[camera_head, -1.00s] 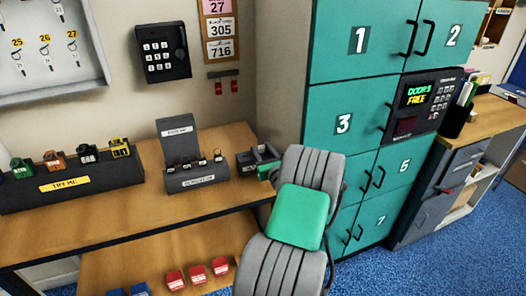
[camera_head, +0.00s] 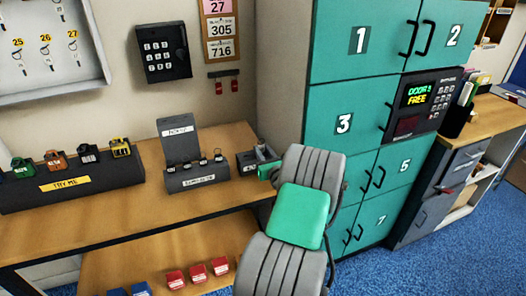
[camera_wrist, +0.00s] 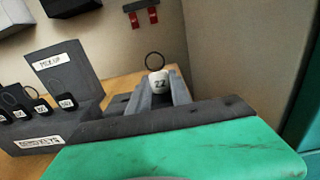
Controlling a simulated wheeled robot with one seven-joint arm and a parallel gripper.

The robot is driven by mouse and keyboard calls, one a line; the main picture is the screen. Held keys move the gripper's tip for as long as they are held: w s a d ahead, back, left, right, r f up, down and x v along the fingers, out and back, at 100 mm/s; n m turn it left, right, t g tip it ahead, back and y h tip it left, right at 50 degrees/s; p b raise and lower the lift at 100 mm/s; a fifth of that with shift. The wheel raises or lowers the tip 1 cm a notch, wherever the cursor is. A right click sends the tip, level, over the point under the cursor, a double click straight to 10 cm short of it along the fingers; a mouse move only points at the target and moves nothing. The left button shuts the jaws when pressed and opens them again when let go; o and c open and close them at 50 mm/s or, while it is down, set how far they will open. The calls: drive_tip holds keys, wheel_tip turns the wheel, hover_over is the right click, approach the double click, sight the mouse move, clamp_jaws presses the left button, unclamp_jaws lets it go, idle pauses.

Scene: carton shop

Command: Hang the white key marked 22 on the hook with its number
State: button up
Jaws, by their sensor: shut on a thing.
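My gripper (camera_wrist: 160,88) is shut on a white key fob (camera_wrist: 159,80) marked 22, with a dark ring standing above it, in the wrist view. In the head view my gripper (camera_head: 266,152) is just above the right end of the wooden counter, beside the dark pick-up stand; the fob is too small there to read. The key cabinet (camera_head: 52,88) is on the wall at the upper left, with keys hanging under the yellow numbers 25, 26 and 27. It is cut off by the frame, and no hook marked 22 shows.
The pick-up stand (camera_head: 197,177) with several dark tags is left of my gripper. A tray of coloured padlocks (camera_head: 70,185) stands further left on the counter (camera_head: 160,215). Green lockers (camera_head: 345,125) rise close on the right. A keypad box (camera_head: 162,52) is on the wall.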

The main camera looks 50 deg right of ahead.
sight(263, 144)
drive_tip(key=shift+s+a+r+p, duration=0.1)
drive_tip(key=shift+s+r+p, duration=0.1)
drive_tip(key=shift+r+p, duration=1.35)
drive_tip(key=shift+s+a+f, duration=0.1)
drive_tip(key=shift+s+a, duration=0.1)
drive_tip(key=shift+s, duration=0.2)
drive_tip(key=v, duration=0.7)
drive_tip(key=shift+s+a+b, duration=0.2)
drive_tip(key=shift+s+b, duration=0.1)
drive_tip(key=shift+b, duration=0.05)
idle(0.6)
